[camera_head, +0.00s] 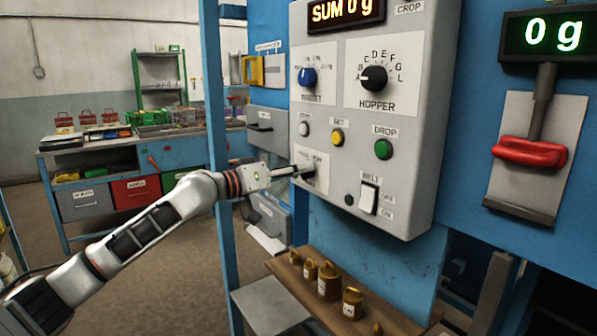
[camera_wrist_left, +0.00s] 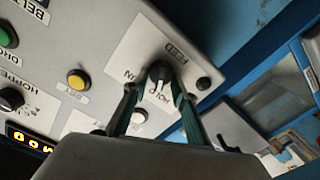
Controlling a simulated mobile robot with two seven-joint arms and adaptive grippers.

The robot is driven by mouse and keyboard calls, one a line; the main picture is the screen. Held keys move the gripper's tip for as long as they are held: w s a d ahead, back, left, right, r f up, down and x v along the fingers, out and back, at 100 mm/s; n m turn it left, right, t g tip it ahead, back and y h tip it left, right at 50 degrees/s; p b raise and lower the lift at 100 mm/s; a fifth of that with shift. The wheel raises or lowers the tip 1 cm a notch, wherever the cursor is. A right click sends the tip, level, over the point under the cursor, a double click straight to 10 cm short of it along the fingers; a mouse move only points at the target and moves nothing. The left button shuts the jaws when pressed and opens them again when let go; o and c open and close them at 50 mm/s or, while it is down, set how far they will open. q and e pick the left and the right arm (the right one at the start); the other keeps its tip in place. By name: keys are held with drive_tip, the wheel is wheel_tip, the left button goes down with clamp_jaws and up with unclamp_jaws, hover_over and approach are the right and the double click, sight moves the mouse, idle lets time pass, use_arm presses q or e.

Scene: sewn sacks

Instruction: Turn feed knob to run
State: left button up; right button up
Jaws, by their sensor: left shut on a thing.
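The feed knob (camera_wrist_left: 160,71) is a small dark knob with a white pointer mark on a white plate. It sits at the lower left of the grey control panel (camera_head: 405,130). My left gripper (camera_head: 306,170) reaches it from the left, level with the plate. In the left wrist view its two green-lined fingers (camera_wrist_left: 158,90) stand on either side of the knob and are shut on it. The white pointer shows between the fingers, towards the gripper, near the HOLD lettering. Its exact setting is hard to tell.
Above the plate are a blue target knob (camera_head: 308,77), a black hopper knob (camera_head: 374,78), and yellow (camera_head: 337,137) and green (camera_head: 383,149) buttons. A white belt switch (camera_head: 369,197) is to the right. Brass weights (camera_head: 329,281) stand on a wooden shelf below.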

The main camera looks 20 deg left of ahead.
use_arm(q)
drive_tip(key=m+b, duration=0.1)
drive_tip(key=m, duration=0.3)
drive_tip(key=m+b, duration=0.2)
drive_tip(key=m, duration=0.1)
drive_tip(key=m+b, duration=0.1)
drive_tip(key=m, duration=0.3)
drive_tip(key=shift+s+d+m, duration=0.25)
drive_tip(key=shift+d+m, duration=0.05)
use_arm(e)
drive_tip(key=f, duration=0.1)
drive_tip(key=d+f, duration=0.1)
drive_tip(key=f, duration=0.1)
drive_tip(key=shift+w+f, duration=0.1)
drive_tip(key=shift+w, duration=0.1)
use_arm(q)
drive_tip(key=o, duration=1.1)
drive_tip(key=shift+c, duration=0.2)
drive_tip(key=shift+o, duration=0.2)
use_arm(e)
drive_tip(key=shift+f, duration=0.1)
